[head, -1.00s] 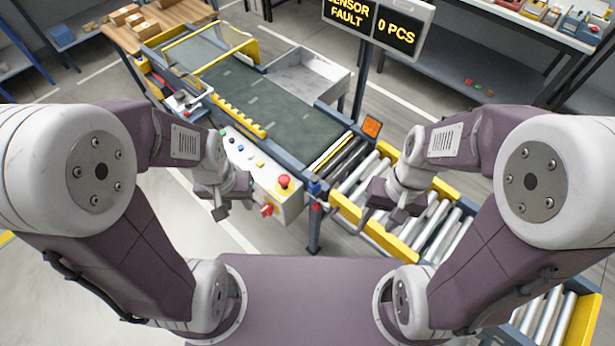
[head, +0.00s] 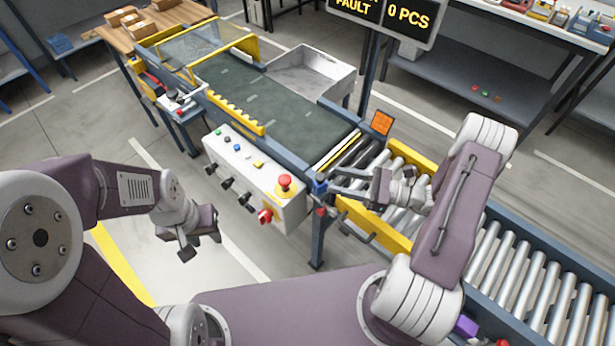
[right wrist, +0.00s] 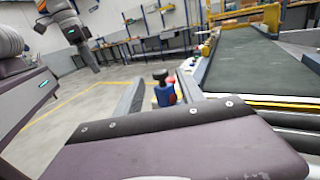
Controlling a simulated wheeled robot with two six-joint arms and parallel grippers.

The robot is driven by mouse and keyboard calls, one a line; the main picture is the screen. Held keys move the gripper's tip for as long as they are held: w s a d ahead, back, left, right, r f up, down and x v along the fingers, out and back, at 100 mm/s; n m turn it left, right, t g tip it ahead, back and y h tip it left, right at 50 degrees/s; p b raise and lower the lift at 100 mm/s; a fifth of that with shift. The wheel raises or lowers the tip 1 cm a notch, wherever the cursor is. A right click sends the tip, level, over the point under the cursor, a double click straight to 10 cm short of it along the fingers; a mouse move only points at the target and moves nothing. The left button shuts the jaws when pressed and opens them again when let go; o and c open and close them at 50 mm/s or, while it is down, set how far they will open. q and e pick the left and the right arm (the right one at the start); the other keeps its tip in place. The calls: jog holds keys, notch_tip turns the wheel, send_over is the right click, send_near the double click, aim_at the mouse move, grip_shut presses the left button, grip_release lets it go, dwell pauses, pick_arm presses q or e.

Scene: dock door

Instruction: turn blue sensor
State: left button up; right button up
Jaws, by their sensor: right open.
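The blue sensor (head: 319,184) is a small blue block on the post at the conveyor's near corner, beside the rollers. My right gripper (head: 336,182) is open, its fingers pointing left at the sensor and very close to it. In the right wrist view the blue sensor (right wrist: 165,95), with a dark top, appears between the two grey fingers (right wrist: 160,88). I cannot tell whether they touch it. My left gripper (head: 187,247) hangs over the floor, left of the control box and away from the sensor; its jaw opening is unclear.
The control box (head: 250,185), with a red emergency button (head: 285,183) and a red knob (head: 265,216), is left of the sensor. An orange panel (head: 382,122) stands behind my right gripper. Rollers (head: 490,262) run off to the right. Open floor lies at left.

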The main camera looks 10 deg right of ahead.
aim_at(320, 184)
jog(key=x, duration=0.8)
jog(key=shift+w+a+p, duration=0.15)
jog(key=shift+a+p, duration=0.15)
jog(key=shift+p, duration=0.1)
